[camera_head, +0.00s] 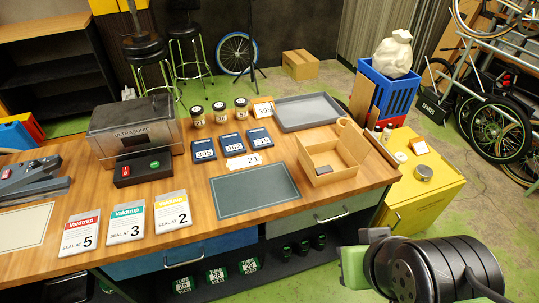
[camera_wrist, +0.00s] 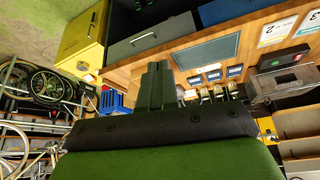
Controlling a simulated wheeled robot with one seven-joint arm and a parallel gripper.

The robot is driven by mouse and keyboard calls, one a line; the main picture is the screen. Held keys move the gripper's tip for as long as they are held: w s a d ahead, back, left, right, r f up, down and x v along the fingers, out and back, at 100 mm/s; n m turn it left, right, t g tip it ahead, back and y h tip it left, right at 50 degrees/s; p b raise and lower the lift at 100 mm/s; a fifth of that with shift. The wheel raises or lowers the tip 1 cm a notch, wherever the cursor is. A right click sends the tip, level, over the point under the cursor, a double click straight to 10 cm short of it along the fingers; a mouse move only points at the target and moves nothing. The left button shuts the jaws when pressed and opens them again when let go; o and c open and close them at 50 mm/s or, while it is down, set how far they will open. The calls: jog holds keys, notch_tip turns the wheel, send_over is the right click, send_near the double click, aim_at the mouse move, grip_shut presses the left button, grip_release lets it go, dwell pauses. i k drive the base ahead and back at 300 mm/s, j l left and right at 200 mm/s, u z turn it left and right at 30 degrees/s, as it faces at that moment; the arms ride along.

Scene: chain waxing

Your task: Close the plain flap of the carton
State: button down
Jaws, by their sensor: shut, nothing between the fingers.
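The carton (camera_head: 318,177) is a small tan box on the right part of the wooden workbench. It stands open, with flaps raised, and a small dark grey-brown block (camera_head: 323,171) shows at its front inside. I cannot tell from its surface which flap is the plain one. My gripper (camera_wrist: 155,85) shows in the wrist view with its dark green fingers together, shut and empty. In the head view my arm is at the lower right, in front of the bench and apart from the carton.
A dark green mat (camera_head: 255,191) lies left of the carton, and a grey tray (camera_head: 307,112) lies behind it. A tape roll (camera_head: 345,122) is near the carton's back. A yellow cabinet (camera_head: 425,190) stands right of the bench. Blue booklets (camera_head: 232,144) and an ultrasonic cleaner (camera_head: 135,128) are farther left.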

aim_at(302, 149)
jog(key=i+u, duration=0.1)
jog(key=u, duration=0.3)
jog(key=i+u, duration=0.1)
jog(key=u, duration=0.3)
jog(key=i+u, duration=0.1)
jog(key=u, duration=0.3)
jog(key=i+l+u, duration=0.1)
jog(key=u, duration=0.3)
jog(key=i+l+u, duration=0.1)
jog(key=u, duration=0.3)
